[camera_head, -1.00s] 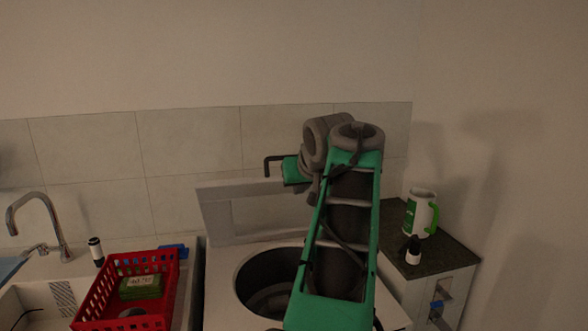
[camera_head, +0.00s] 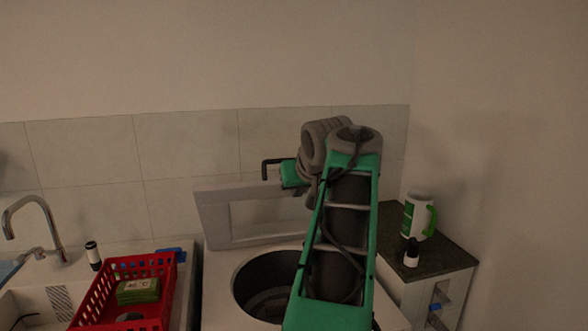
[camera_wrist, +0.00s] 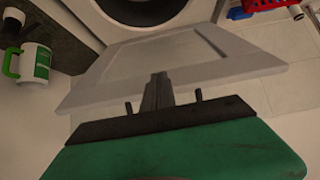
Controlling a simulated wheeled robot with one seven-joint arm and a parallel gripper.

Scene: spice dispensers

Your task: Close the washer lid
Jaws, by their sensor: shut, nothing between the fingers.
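The washer (camera_head: 222,304) has its round drum (camera_head: 262,289) open in the head view. Its pale grey lid (camera_head: 214,222) stands raised at the back, near the tiled wall. My gripper (camera_head: 267,169) is above the lid's top edge in the head view, left of my green wrist. In the wrist view my gripper (camera_wrist: 157,92) has its dark fingers together, with nothing between them. The lid (camera_wrist: 192,50) spreads out just beyond the fingertips, and the drum opening shows past it. I cannot tell whether the fingers touch the lid.
A red basket (camera_head: 88,303) with a green sponge (camera_head: 137,291) sits left of the washer, by the sink tap (camera_head: 48,222). A white and green mug (camera_head: 417,212) and a small bottle (camera_head: 411,254) stand on the dark counter (camera_head: 444,254) at right.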

